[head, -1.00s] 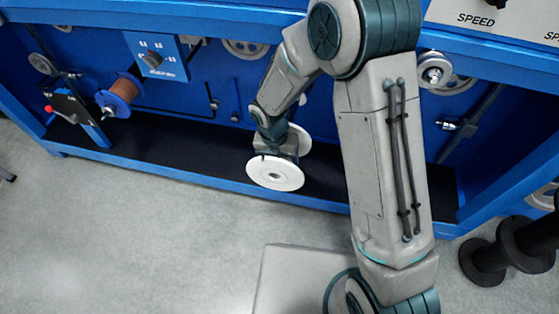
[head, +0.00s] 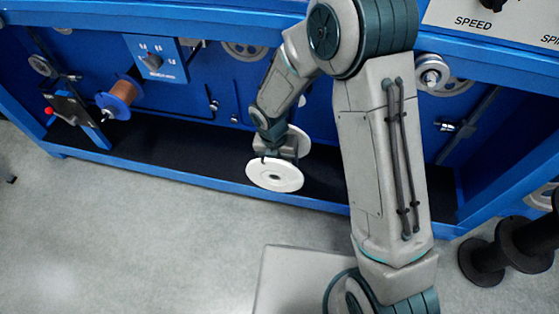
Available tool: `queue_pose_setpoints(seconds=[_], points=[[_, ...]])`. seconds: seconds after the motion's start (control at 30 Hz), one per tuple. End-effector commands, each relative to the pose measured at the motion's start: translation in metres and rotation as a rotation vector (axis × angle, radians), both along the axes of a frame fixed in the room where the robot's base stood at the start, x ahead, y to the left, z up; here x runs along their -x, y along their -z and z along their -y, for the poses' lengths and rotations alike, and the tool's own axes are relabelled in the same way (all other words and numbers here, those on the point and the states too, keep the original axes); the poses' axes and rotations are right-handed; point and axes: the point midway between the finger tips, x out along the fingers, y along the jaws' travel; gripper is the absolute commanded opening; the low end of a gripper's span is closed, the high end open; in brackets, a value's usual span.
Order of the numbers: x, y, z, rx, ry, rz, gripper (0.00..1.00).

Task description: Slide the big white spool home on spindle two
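The big white spool (head: 275,175) is at the end of my arm, low in front of the blue machine. Its near flange faces the camera and its far flange shows behind my gripper (head: 277,157). My gripper is between the two flanges and appears shut on the spool's core; the fingertips are mostly hidden by the near flange. A spindle with an orange-brown spool (head: 123,92) is at the left of the machine. I cannot tell which spindle is number two; an empty one may be hidden behind my arm.
The blue machine frame (head: 180,177) has a low front rail and a black tray floor (head: 160,145). A control box (head: 155,60) and pulleys (head: 444,72) are on its panel. Black spools (head: 510,245) stand at the lower right.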

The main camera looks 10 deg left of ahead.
Motion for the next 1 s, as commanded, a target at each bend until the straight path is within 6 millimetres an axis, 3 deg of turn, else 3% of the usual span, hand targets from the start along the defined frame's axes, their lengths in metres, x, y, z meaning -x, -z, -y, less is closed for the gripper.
queue_pose_setpoints(seconds=[1.0], points=[[-0.03,0.0,0.002,0.0,0.0,0.0,0.37]])
